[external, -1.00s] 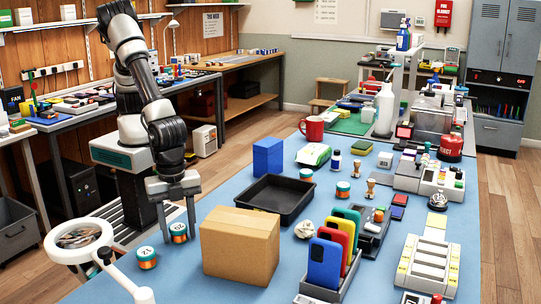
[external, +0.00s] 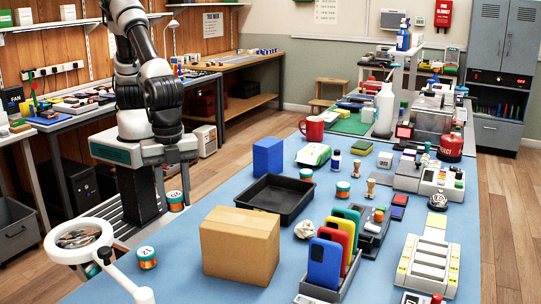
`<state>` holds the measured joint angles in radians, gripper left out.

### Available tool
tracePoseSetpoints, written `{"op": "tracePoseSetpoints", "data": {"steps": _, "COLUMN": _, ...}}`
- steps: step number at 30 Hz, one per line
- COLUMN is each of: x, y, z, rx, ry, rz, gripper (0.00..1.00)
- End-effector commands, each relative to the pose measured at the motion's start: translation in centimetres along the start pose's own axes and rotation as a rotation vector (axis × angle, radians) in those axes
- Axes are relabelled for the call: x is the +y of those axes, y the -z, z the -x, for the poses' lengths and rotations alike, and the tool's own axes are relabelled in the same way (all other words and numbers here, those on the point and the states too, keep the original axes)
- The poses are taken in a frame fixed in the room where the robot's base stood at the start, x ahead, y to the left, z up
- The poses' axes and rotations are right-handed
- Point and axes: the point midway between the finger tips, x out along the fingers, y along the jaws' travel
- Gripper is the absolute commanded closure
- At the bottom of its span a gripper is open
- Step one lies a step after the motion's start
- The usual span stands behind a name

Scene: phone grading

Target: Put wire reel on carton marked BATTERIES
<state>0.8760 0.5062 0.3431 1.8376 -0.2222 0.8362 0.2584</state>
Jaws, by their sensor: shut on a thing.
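My gripper (external: 173,192) is shut on a wire reel (external: 175,201), a short orange and teal spool with a pale top. It holds the reel in the air, off the left edge of the blue table, or so it appears from this view. A tan carton (external: 240,250) stands closed on the table, to the right of and nearer the camera than the gripper. No BATTERIES marking can be read on its visible sides. Another similar reel (external: 147,257) stands at the near left, and two more (external: 343,190) (external: 306,175) stand further back.
A black tray (external: 275,200) and a blue box (external: 267,157) stand behind the carton. A rack of coloured phones (external: 323,263) is to its right. A white ring magnifier (external: 80,241) stands at the near left. The carton's top is clear.

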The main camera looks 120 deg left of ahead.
Motion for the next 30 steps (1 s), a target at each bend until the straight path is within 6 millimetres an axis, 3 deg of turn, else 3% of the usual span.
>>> {"op": "tracePoseSetpoints", "data": {"steps": 9, "x": -3.8, "y": 7.4, "z": 9.2, "rx": 0.004, "ry": 0.006, "rz": 0.051, "gripper": 0.86}}
{"op": "tracePoseSetpoints", "data": {"steps": 16, "x": -6.7, "y": 11.2, "z": 13.5, "rx": 0.001, "ry": 0.003, "rz": 0.087, "gripper": 0.86}}
{"op": "tracePoseSetpoints", "data": {"steps": 20, "x": -7.2, "y": 11.8, "z": 13.0, "rx": -0.003, "ry": 0.0, "rz": 0.094, "gripper": 0.86}}
{"op": "tracePoseSetpoints", "data": {"steps": 27, "x": -7.2, "y": 11.8, "z": 8.6, "rx": -0.002, "ry": 0.0, "rz": 0.094, "gripper": 0.86}}
{"op": "tracePoseSetpoints", "data": {"steps": 30, "x": -7.2, "y": 11.8, "z": 7.8, "rx": 0.0, "ry": 0.0, "rz": 0.093, "gripper": 0.86}}
